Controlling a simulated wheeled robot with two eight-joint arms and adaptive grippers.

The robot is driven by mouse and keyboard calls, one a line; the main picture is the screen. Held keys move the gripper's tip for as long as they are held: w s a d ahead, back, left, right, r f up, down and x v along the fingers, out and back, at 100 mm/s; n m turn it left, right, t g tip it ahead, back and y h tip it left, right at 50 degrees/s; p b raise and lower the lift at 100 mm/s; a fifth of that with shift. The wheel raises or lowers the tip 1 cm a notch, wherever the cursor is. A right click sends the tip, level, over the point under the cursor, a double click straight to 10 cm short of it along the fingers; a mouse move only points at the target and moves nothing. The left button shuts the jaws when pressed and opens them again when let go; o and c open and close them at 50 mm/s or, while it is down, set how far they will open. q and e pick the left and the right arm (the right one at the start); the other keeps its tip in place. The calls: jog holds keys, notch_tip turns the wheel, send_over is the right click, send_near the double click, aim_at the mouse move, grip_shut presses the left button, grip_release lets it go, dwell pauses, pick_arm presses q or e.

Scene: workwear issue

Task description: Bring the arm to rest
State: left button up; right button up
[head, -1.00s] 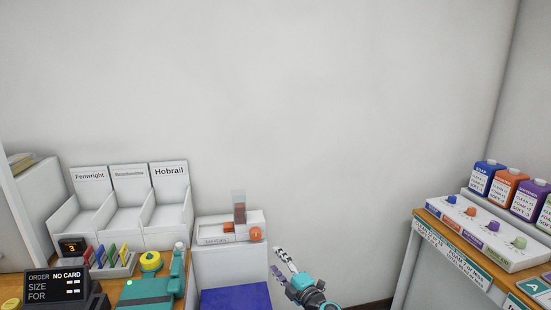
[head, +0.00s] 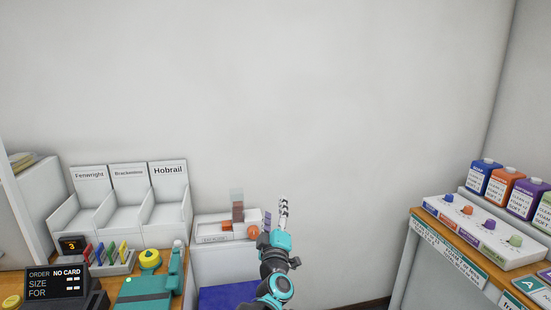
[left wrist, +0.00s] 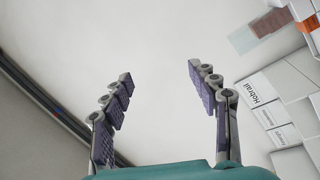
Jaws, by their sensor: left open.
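My left gripper (head: 276,219) is raised in front of the white wall, at the bottom middle of the head view, with its fingers pointing up. In the left wrist view its two fingers (left wrist: 160,85) are spread apart with nothing between them. The gripper is just right of a white dispenser (head: 213,237) with an orange ball (head: 253,232) and a clear tube of orange-brown pieces (head: 238,211). I cannot tell whether it touches the dispenser. My right gripper is not in view.
Three white bins (head: 130,207) stand at the left, behind a teal device (head: 148,291) and an order display (head: 56,285). A blue surface (head: 228,297) lies below the dispenser. At the right, a wooden counter holds several bottles (head: 501,186) and a knobbed white panel (head: 478,230).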

pick_arm(q)
jog(key=s+a+f+m+g, duration=0.3)
jog(key=s+a+f, duration=0.3)
jog(key=s, duration=0.6)
jog(key=s+a+f+m+g, duration=0.4)
jog(key=s+a+f+g, duration=0.2)
jog(key=s, duration=0.6)
jog(key=s+a+f+m+g, duration=0.4)
jog(key=s+f, duration=0.5)
jog(key=s, duration=0.4)
jog(key=shift+a+g, duration=0.3)
jog(key=shift+a, duration=0.6)
